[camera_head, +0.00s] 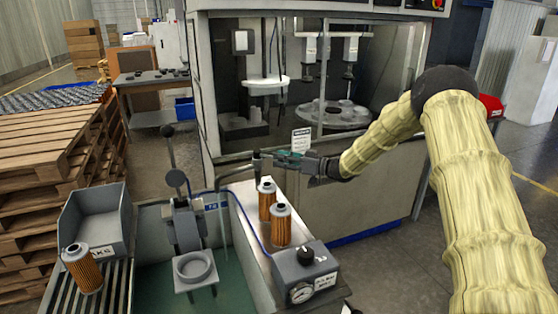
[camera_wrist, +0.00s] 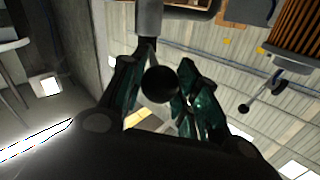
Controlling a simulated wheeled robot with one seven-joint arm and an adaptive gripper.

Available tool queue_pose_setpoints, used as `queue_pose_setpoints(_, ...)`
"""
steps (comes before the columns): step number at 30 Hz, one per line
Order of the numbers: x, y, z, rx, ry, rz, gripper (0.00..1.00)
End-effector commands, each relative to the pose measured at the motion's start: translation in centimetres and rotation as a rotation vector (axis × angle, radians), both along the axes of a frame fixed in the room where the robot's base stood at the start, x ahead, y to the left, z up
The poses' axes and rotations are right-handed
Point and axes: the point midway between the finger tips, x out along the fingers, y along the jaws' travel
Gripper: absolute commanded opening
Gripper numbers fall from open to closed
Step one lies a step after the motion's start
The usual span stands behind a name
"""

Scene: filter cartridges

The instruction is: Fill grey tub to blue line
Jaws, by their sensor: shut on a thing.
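The grey tub (camera_head: 148,222) stands in front of me with greenish water (camera_head: 160,280) in its lower part. A blue mark with white lettering (camera_head: 217,206) is on its back wall, above the visible water. A dark tap with a bent spout (camera_head: 236,176) stands at the tub's back right edge. My gripper (camera_head: 282,158) is at the tap's right side. In the wrist view, a round black knob (camera_wrist: 160,84) sits between my green fingers, which are shut on it.
A press fixture with a lever (camera_head: 185,222) stands in the tub. Two orange filter cartridges (camera_head: 280,226) and a gauge box (camera_head: 305,272) are on the right ledge. A machine cabinet (camera_head: 360,190) stands behind.

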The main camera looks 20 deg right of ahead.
Motion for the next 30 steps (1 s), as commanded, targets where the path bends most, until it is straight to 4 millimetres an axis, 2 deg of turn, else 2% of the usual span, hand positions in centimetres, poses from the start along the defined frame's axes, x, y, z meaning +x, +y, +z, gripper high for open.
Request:
queue_pose_setpoints(5,0.1,0.0,0.1,0.000,-0.002,-0.002,0.00)
queue_pose_setpoints(6,0.1,0.0,0.1,0.001,-0.002,-0.001,0.38)
queue_pose_setpoints(9,0.1,0.0,0.1,0.001,-0.002,-0.001,0.54)
queue_pose_setpoints(20,-0.1,-0.2,0.1,0.000,-0.001,-0.001,0.54)
queue_pose_setpoints(25,-1.3,-1.4,0.0,0.001,0.000,-0.001,0.54)
queue_pose_setpoints(30,-3.3,-3.7,0.0,0.001,-0.001,-0.003,0.54)
